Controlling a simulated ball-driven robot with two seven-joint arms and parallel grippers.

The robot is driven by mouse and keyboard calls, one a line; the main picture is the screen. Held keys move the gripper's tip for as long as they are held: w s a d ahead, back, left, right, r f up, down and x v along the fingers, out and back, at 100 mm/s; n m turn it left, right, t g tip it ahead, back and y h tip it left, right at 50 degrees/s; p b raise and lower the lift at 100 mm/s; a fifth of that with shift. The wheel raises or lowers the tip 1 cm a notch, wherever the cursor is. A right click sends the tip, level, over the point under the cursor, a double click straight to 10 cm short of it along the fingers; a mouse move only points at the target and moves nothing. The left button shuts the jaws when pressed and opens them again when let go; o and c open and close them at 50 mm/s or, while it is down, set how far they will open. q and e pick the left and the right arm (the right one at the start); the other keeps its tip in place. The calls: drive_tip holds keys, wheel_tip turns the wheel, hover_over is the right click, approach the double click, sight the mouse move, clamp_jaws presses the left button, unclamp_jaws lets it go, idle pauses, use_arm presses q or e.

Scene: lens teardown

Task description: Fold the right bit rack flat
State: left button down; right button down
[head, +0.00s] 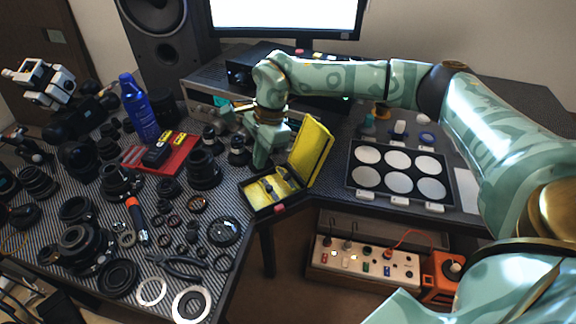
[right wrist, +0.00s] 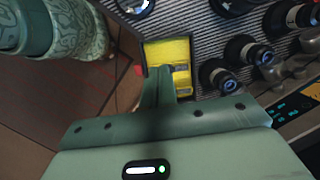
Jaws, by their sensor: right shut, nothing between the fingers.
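A small case with a black rim and yellow lining (head: 261,198) stands open at the table's front edge, its yellow lid (head: 313,150) raised on the right. Small grey and dark parts (head: 284,175) sit inside the base. They are too small to tell the right bit rack apart or see whether it is up or flat. My right gripper (head: 261,164) is shut and empty, pointing down at the case's back left part. In the right wrist view, the fingers (right wrist: 160,82) reach over the yellow lining (right wrist: 168,52) and hide part of it. My left gripper is not in view.
Lens barrels (head: 204,169) stand close left of the case. A black tray of round discs (head: 398,201) lies to its right. A red tray (head: 183,151) and a blue bottle (head: 139,108) are farther left. A power strip (head: 366,262) is below the table edge.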

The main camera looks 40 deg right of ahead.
sight(290, 174)
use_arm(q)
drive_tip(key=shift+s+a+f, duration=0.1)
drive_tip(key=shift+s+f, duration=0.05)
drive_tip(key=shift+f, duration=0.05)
use_arm(e)
drive_tip(key=d+r+h, duration=0.3)
drive_tip(key=d+r, duration=0.1)
drive_tip(key=d, duration=0.7)
drive_tip(key=shift+w+r+m+h, duration=0.2)
drive_tip(key=shift+r+m+h, duration=0.1)
drive_tip(key=shift+m, duration=0.1)
